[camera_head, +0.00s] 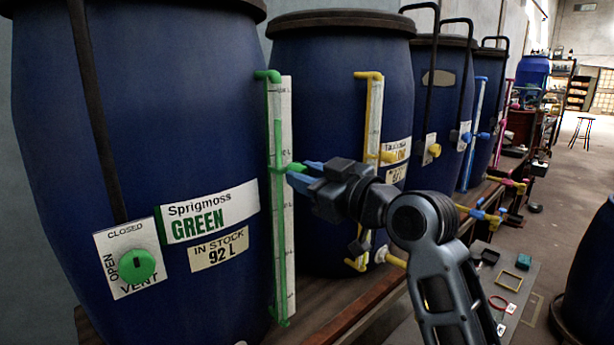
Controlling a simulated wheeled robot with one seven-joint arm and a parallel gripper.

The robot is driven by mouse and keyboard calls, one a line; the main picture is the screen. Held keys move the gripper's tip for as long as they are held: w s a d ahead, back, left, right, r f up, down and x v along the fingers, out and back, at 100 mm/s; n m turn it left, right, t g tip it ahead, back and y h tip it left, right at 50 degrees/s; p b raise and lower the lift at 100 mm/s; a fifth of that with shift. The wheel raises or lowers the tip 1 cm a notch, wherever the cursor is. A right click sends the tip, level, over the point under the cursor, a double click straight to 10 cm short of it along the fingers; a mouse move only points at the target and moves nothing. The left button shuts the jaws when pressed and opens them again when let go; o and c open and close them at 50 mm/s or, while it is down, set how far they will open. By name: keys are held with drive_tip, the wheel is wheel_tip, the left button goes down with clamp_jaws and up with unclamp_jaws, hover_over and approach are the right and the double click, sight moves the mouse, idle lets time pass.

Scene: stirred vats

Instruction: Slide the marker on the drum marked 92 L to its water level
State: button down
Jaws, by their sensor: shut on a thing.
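The drum (120,90) labelled Sprigmoss GREEN, with an "IN STOCK 92 L" tag (219,249), is large, blue and at the left. Its sight tube (279,230) is green and upright, beside a white scale strip (288,110) on the drum's right side. The tube looks green over most of its length; the exact water level is hard to tell. The small green marker (283,168) sits on the tube, in its upper half. My gripper (297,169) reaches in from the right with blue fingertips shut on the marker, partly covering it.
A second blue drum (335,80) with a yellow sight tube (374,110) stands close behind my gripper. More drums line the bench to the right. A green vent knob (137,265) is on the near drum. A small table with loose items (505,281) is at lower right.

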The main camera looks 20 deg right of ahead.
wheel_tip(320, 180, up, 9)
drive_tip(key=p, duration=0.5)
drive_tip(key=c, duration=0.9)
unclamp_jaws()
drive_tip(key=shift+o, duration=0.2)
drive_tip(key=b+v, duration=0.1)
drive_tip(key=v, duration=0.6)
drive_tip(key=shift+s+b, duration=0.35)
drive_tip(key=shift+d, duration=0.1)
